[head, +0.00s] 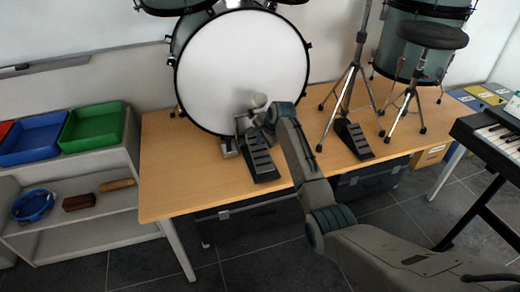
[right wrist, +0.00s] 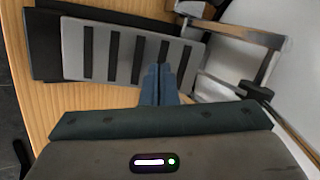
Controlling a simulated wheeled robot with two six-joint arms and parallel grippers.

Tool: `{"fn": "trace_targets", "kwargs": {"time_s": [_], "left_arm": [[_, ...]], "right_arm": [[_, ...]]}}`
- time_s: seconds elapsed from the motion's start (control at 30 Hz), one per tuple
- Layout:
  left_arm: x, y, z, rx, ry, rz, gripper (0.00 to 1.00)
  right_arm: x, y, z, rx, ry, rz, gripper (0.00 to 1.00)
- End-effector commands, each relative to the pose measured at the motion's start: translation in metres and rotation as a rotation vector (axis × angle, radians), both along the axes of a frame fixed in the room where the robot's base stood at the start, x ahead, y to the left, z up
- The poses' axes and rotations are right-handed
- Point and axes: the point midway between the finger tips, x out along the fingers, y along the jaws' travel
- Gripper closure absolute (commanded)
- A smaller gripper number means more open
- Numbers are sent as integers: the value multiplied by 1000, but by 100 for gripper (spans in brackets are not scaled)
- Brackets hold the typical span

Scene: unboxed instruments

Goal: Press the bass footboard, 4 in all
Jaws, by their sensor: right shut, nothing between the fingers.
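The bass footboard (head: 261,160) is a dark ribbed plate on the wooden table, in front of the white-faced bass drum (head: 238,75). In the right wrist view the footboard (right wrist: 128,52) is a grey plate with dark cross strips on a black base. The beater (head: 258,100) stands close to the drum face. My right gripper (right wrist: 160,72) is shut and empty, its fingertips at the footboard's near long edge. I cannot tell if they touch it. In the head view my right arm hides most of that gripper. My left gripper is not in view.
A second pedal (head: 353,138) with its stand is to the right, beside a stool (head: 432,37). A keyboard (head: 495,135) is at the far right. Green (head: 92,125) and blue (head: 35,138) trays sit on a shelf at left. The table's left part is clear.

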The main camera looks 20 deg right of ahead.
Motion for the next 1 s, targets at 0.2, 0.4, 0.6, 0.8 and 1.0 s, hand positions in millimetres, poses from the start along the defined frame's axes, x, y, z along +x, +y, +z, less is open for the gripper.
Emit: {"fn": "trace_targets", "kwargs": {"time_s": [0.2, 0.4, 0.6, 0.8, 1.0], "left_arm": [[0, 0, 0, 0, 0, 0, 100], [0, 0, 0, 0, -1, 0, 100], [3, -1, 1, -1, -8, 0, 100], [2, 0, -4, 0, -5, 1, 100], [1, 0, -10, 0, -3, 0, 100]], "right_arm": [[0, 0, 0, 0, 0, 0, 100], [0, 0, 0, 0, 0, 0, 100], [0, 0, -2, 0, 1, 0, 100], [0, 0, -20, 0, 2, 1, 100], [-1, 0, -41, 0, 6, 0, 100]]}}
